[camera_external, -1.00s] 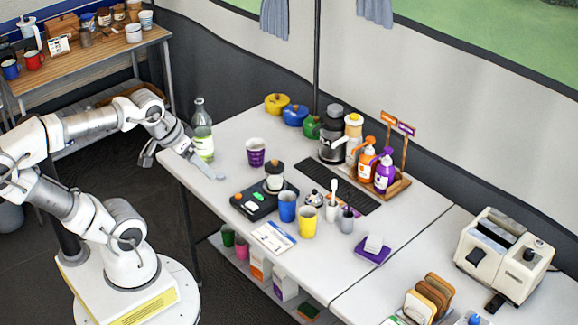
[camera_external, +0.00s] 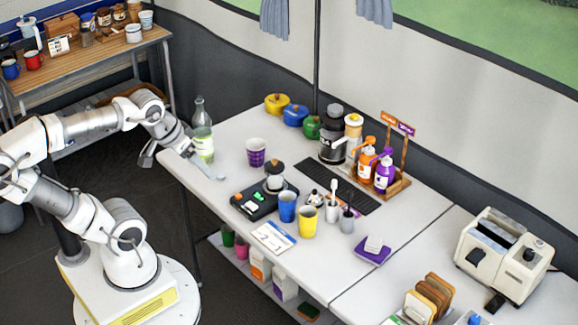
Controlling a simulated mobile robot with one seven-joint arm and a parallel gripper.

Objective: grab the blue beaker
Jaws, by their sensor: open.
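The blue beaker (camera_external: 287,206) stands upright on the white table, just left of a yellow cup (camera_external: 308,221) and beside the right edge of a black tray (camera_external: 262,207). My gripper (camera_external: 184,167) is open and empty at the table's left end. Its fingers are spread, one over the table's edge and one outside it. It is well to the left of the blue beaker and apart from it.
A white card (camera_external: 273,237) lies in front of the beaker. A grey cup with brushes (camera_external: 347,219) stands to the right. The table's left front corner is clear.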

